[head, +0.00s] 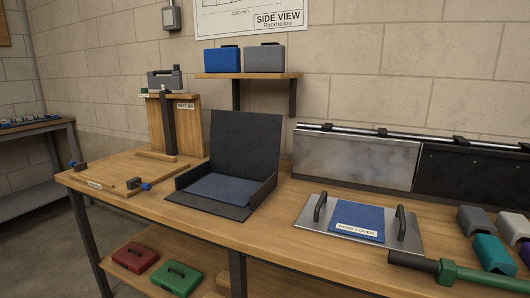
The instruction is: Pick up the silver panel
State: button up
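A flat silver panel (355,158) stands upright behind the right half of the workbench, under a metal rail. Its face is dull and mottled. A second silver plate (312,214) lies flat on the bench in front of it. This plate has two dark upright handles, one at each end, and a blue pad (357,218) on top with a label that seems to read "NOSE COVER". Nothing is seen holding either silver piece.
A black panel (474,178) stands right of the upright silver one. An open black case (245,145) with blue lining sits mid-bench. A green tool (447,271) and several coloured blocks crowd the right front. Bare wood (285,212) shows between case and plate.

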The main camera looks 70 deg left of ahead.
aim_at(383, 161)
jog(key=u, duration=1.7)
